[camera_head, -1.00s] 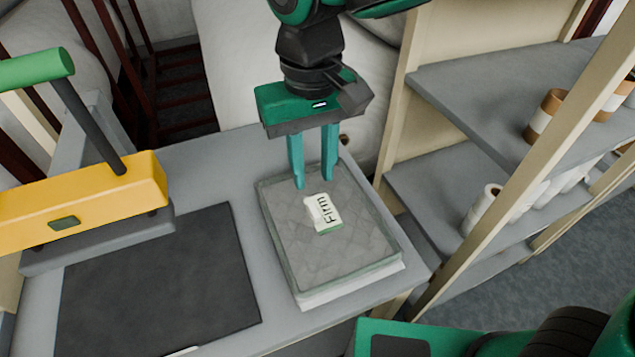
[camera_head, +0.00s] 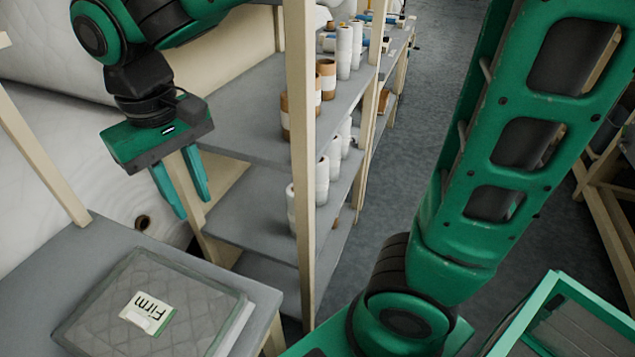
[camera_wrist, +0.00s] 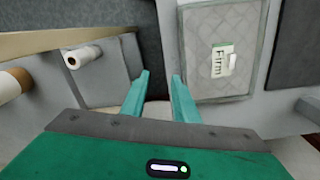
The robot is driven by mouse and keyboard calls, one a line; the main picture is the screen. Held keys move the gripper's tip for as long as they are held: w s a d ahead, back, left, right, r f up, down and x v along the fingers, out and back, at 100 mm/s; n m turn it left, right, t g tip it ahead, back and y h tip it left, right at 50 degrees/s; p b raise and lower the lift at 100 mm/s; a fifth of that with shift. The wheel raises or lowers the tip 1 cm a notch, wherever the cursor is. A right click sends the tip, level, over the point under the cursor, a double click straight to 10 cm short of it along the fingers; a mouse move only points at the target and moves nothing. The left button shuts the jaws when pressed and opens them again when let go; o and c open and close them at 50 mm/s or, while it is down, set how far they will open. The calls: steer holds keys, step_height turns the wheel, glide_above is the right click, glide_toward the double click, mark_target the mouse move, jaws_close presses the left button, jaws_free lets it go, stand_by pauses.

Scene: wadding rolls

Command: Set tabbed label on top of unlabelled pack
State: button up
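A grey quilted pack (camera_head: 188,313) in a clear wrap lies on the grey table in the lower left of the head view. A white label with a green edge (camera_head: 147,313), printed "Firm", lies on its top. The wrist view also shows the pack (camera_wrist: 200,75) and the label (camera_wrist: 222,62), which has a raised white tab. My gripper (camera_head: 194,207) is open and empty, above and behind the pack, near the shelf; in the wrist view its two fingers (camera_wrist: 160,82) stand apart with nothing between them.
A shelf unit (camera_head: 245,220) with white rolls (camera_head: 322,180) and brown rolls stands right of the table (camera_head: 262,296). A wooden upright (camera_head: 300,160) is close to my gripper. Grey floor lies beyond. A dark mat (camera_wrist: 298,50) shows in the wrist view.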

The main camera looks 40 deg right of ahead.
steer(key=s+d+f+m, duration=0.1)
steer(key=d+m, duration=0.2)
steer(key=d, duration=0.7)
steer(key=s+d+f+m, duration=0.2)
steer(key=d, duration=0.9)
steer(key=s+d+f+m, duration=0.3)
steer(key=s+d+m, duration=0.1)
steer(key=s+d, duration=0.6)
steer(key=shift+s+d+f+y, duration=0.3)
steer(key=shift+s+d+f, duration=0.1)
steer(key=shift+d, duration=0.35)
